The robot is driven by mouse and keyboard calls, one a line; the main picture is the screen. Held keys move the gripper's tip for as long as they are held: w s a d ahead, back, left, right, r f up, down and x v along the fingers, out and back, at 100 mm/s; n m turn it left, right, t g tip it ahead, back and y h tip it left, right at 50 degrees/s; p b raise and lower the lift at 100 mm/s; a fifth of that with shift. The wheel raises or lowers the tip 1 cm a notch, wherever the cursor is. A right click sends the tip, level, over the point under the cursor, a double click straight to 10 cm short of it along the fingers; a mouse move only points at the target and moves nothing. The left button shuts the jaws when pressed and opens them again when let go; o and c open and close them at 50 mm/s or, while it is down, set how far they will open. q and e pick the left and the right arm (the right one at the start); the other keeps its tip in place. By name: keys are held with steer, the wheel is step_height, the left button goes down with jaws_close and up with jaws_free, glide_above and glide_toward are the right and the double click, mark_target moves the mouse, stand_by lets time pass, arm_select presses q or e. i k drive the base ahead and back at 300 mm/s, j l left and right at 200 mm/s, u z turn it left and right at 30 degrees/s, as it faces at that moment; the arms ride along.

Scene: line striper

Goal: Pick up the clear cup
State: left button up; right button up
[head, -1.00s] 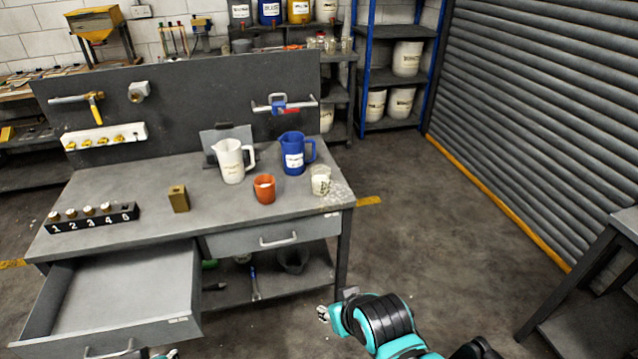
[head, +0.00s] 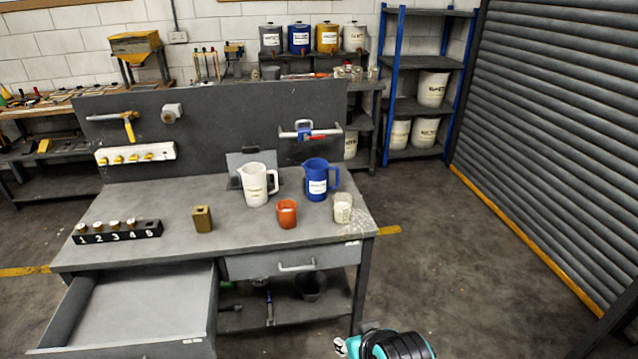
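The clear cup (head: 343,207) stands upright at the right end of the grey workbench (head: 150,215), with pale contents and a printed mark. White specks lie on the bench top around it. An orange cup (head: 287,213) stands to its left, and a blue jug (head: 317,178) stands just behind it. My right gripper (head: 341,346) shows small at the bottom edge, below and in front of the bench, well apart from the clear cup. Whether its fingers are open or shut cannot be made out. My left gripper is out of view.
A white jug (head: 257,185), a brass block (head: 203,219) and a numbered rack (head: 118,231) also stand on the bench. An open drawer (head: 140,300) juts out at the front left. The floor right of the bench is clear up to the shutter (head: 560,150).

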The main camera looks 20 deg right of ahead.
mark_target(342, 202)
steer(key=i+z, duration=0.55)
steer(key=z, duration=0.2)
